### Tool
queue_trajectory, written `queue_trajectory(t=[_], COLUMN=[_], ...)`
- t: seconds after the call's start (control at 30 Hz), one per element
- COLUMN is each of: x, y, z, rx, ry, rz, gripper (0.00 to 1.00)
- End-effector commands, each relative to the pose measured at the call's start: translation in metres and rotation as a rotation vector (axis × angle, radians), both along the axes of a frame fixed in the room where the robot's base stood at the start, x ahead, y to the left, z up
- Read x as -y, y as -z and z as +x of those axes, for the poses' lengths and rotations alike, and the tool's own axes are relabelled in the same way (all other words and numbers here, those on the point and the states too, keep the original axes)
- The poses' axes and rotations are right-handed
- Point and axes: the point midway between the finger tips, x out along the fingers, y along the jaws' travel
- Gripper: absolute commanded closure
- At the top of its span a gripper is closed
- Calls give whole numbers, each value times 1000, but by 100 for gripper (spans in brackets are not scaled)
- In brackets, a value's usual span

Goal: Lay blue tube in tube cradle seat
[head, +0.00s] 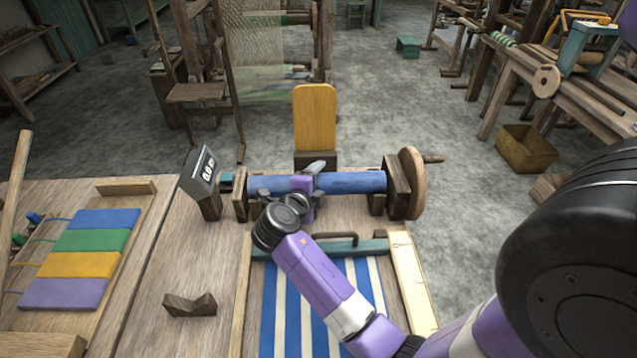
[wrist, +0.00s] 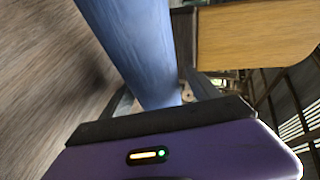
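The blue tube (head: 350,183) lies level between two dark wooden uprights at the back of the bench. It also shows in the wrist view (wrist: 135,45), running down between my two fingers. My gripper (head: 290,182) is at the tube's left-middle part, with a finger on either side of it. I cannot tell whether the fingers press on the tube or stand slightly apart from it. A small wooden block with a V notch (head: 190,305), which looks like the tube cradle seat, stands empty on the bench at the front left.
A round wooden wheel with a crank (head: 412,183) is at the tube's right end. A counter box (head: 199,172) stands at its left. A yellow board (head: 315,118) rises behind. A striped blue-white cloth (head: 285,310) lies in front. A colour-block tray (head: 85,255) is at left.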

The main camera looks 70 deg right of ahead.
Motion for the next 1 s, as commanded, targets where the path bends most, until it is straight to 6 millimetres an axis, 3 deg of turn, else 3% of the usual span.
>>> queue_trajectory(t=[0.43,0.8,1.0], x=[-6,-58,-72], y=[0,-20,-26], z=[1,3,2], rx=[-1,1,-1], ry=[-2,-3,-1], rz=[1,0,1], gripper=[18,18,18])
